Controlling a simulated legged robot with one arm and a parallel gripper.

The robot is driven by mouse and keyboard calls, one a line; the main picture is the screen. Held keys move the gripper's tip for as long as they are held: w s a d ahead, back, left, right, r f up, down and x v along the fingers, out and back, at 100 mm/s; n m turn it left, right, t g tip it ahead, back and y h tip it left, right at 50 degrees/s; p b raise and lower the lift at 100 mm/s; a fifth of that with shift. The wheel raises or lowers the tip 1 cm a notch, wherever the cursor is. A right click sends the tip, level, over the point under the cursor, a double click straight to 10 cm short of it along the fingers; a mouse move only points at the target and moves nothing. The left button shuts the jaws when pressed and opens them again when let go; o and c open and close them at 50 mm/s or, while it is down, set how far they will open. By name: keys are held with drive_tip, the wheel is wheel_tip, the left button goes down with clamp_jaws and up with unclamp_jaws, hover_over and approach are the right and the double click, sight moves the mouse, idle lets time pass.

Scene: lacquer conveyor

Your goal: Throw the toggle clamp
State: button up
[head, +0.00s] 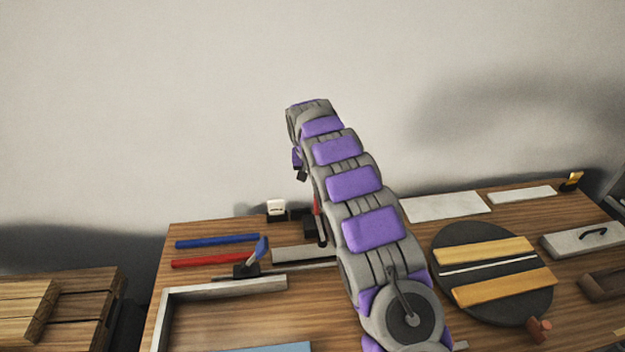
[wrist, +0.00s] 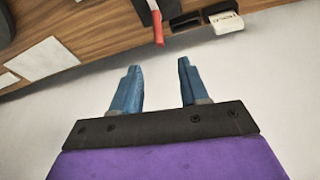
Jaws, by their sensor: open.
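A lever with a red grip (wrist: 158,29) on a pale metal arm (wrist: 153,6) appears to be the toggle clamp's handle. In the wrist view it is at the top, beyond my fingertips and roughly in line with the gap between them. In the head view the red grip (head: 317,204) stands near the table's back edge, partly hidden by my arm, by a dark block (head: 310,228). I cannot tell whether the clamp is thrown. My gripper (wrist: 158,67) is open and empty, its blue fingers apart from the lever. In the head view my arm hides most of it.
A white labelled block (wrist: 226,22) is near the lever. On the wooden table (head: 200,240) lie blue (head: 217,241) and red (head: 215,260) bars, a blue-tipped upright piece (head: 262,249), a metal angle frame (head: 225,284) and a dark disc (head: 455,237). Wooden crates (head: 60,305) stand left.

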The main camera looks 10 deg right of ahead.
drive_tip(key=shift+r, duration=0.1)
drive_tip(key=shift+d, duration=0.3)
drive_tip(key=shift+c, duration=1.2)
drive_tip(key=shift+t+h, duration=0.4)
drive_tip(key=shift+t, duration=0.5)
drive_tip(key=d+f, duration=0.1)
drive_tip(key=d, duration=0.2)
drive_tip(key=d+f, duration=0.1)
drive_tip(key=d, duration=0.2)
drive_tip(key=d+f, duration=0.1)
drive_tip(key=d, duration=0.2)
drive_tip(key=shift+w+d+f, duration=0.2)
drive_tip(key=shift+w+f, duration=0.2)
clamp_jaws()
drive_tip(key=s+d+f+n+t+y, duration=0.1)
drive_tip(key=s+d+f+n+t, duration=0.1)
drive_tip(key=s+d+f+t, duration=0.4)
drive_tip(key=s+a+r+n+t+y, duration=0.2)
drive_tip(key=s+a+r+t+y, duration=0.15)
drive_tip(key=s+a, duration=0.5)
drive_tip(key=b, duration=0.2)
hover_over(319, 218)
drive_tip(key=w, duration=0.1)
drive_tip(key=shift+g+y, duration=0.25)
drive_tip(key=shift+g, duration=0.1)
drive_tip(key=f, duration=0.6)
drive_tip(key=shift+d+f, duration=0.1)
drive_tip(key=shift+d, duration=0.1)
